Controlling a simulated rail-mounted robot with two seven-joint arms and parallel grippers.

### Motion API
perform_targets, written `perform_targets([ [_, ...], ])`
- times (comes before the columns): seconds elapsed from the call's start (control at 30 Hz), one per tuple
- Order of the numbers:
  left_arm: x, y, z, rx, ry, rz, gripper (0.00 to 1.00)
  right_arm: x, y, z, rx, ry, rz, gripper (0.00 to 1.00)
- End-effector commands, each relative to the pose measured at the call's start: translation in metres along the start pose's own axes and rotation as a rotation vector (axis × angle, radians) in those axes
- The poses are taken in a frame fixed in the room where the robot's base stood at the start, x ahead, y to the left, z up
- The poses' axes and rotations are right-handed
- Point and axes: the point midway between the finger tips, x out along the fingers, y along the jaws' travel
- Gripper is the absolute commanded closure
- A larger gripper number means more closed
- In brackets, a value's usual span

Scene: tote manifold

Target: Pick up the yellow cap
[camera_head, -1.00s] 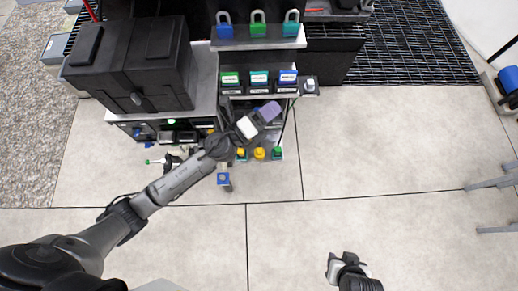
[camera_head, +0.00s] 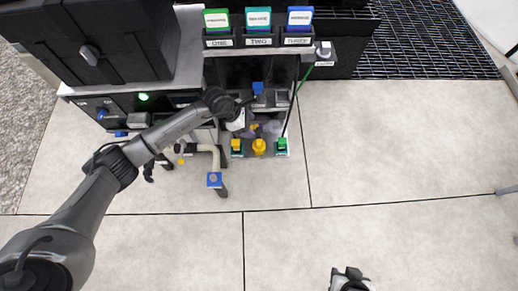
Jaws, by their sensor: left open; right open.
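A row of three small coloured pieces stands low at the front of the black rack. The middle one is a yellow cap (camera_head: 259,147). To its left is a yellow piece on a teal base (camera_head: 237,146), and to its right a green piece (camera_head: 282,145). My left gripper (camera_head: 256,128) is just behind this row, beyond the yellow cap in the picture. It is open, and its fingers are small and partly hidden by its own wrist. I cannot tell whether it touches anything. My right gripper (camera_head: 351,276) is open at the bottom edge, far from the row.
Labelled green, teal and blue boxes (camera_head: 258,19) stand on the rack above. A large black case (camera_head: 95,40) is at upper left. A pale pipe with a blue-topped end (camera_head: 214,180) stands left of the row. The floor to the right is clear.

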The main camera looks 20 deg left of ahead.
Motion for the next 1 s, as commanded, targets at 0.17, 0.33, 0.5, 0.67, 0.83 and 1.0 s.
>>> perform_targets([
  [0.17, 0.032, 0.000, -0.020, 0.001, 0.012, -0.002, 0.38, 0.018, -0.002, 0.005, 0.003, 0.002, -0.002, 0.57],
  [0.33, 0.056, 0.000, -0.034, 0.001, 0.008, -0.001, 0.38, 0.031, -0.003, 0.009, 0.007, 0.002, -0.005, 0.57],
  [0.5, 0.071, 0.000, -0.040, 0.002, 0.007, -0.001, 0.38, 0.038, -0.004, 0.011, 0.009, 0.002, -0.007, 0.57],
  [0.67, 0.077, 0.000, -0.039, 0.002, 0.007, 0.000, 0.38, 0.040, -0.005, 0.012, 0.011, 0.002, -0.009, 0.57],
  [0.83, 0.094, 0.000, -0.040, 0.001, 0.007, -0.002, 0.38, 0.050, -0.005, 0.015, 0.011, 0.002, -0.008, 0.57],
  [1.0, 0.120, 0.000, -0.041, 0.002, 0.006, -0.001, 0.38, 0.064, -0.006, 0.020, 0.009, 0.002, -0.008, 0.57],
])
